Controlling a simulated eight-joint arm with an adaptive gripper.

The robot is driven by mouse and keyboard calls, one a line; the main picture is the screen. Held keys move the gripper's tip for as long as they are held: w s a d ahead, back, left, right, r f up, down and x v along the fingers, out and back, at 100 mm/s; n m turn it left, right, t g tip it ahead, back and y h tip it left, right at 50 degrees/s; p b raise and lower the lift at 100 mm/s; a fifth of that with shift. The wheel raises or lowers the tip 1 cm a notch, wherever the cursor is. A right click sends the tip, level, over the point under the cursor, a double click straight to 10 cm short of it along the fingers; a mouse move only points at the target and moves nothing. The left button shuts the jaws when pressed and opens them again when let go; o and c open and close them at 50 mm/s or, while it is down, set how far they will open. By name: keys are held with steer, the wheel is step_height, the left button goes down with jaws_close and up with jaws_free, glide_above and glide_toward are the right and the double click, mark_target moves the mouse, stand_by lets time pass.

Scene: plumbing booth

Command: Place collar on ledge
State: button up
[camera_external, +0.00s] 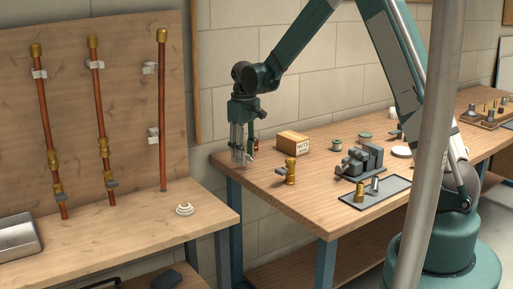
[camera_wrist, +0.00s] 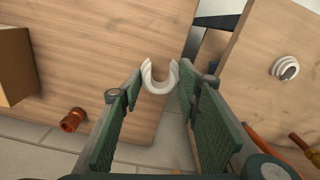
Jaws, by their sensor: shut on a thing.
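My gripper (camera_external: 242,158) hangs pointing down above the left end of the workbench. In the wrist view its green padded fingers (camera_wrist: 158,88) are shut on a white C-shaped collar (camera_wrist: 160,78), held at the tips with its opening facing the top of that view. In the external view the held collar is small and mostly hidden by the fingers. The wooden ledge (camera_external: 110,230) stands across a gap to the left, below the pipe board.
A pipe board (camera_external: 120,130) with copper pipes rises behind the ledge. A metal tray (camera_external: 18,238) sits at its left. The workbench (camera_external: 245,177) holds a cardboard box (camera_external: 292,143), a brass valve (camera_external: 290,172) and a vise (camera_external: 360,162). The ledge's middle is clear.

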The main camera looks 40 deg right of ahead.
steer(key=s+a+n, duration=0.1)
steer(key=a+n, duration=0.6)
steer(key=a, duration=2.3)
steer(key=shift+s+r, duration=0.25)
steer(key=shift+r, duration=0.05)
steer(key=s+a+n, duration=0.2)
steer(key=a, duration=0.6)
steer(key=s+a+n+b, duration=0.1)
steer(key=s+a+n, duration=0.2)
steer(key=a, duration=0.6)
steer(key=s+a+n, duration=0.2)
steer(key=s+a, duration=0.1)
steer(key=a, duration=0.5)
steer(key=shift+a+r+n, duration=0.3)
steer(key=shift+a+n, duration=0.1)
steer(key=shift+c, duration=0.2)
steer(key=shift+s+a+b, duration=0.3)
steer(key=shift+s+a, duration=0.05)
steer(key=shift+a, duration=0.3)
glide_above(108, 243)
steer(key=shift+w+f+b, duration=0.1)
steer(key=shift+f+b, duration=0.25)
steer(key=shift+f, duration=2.75)
steer(key=shift+f, duration=0.1)
steer(key=shift+f, duration=1.75)
steer(key=shift+f+b, duration=0.15)
steer(key=shift+b, duration=0.2)
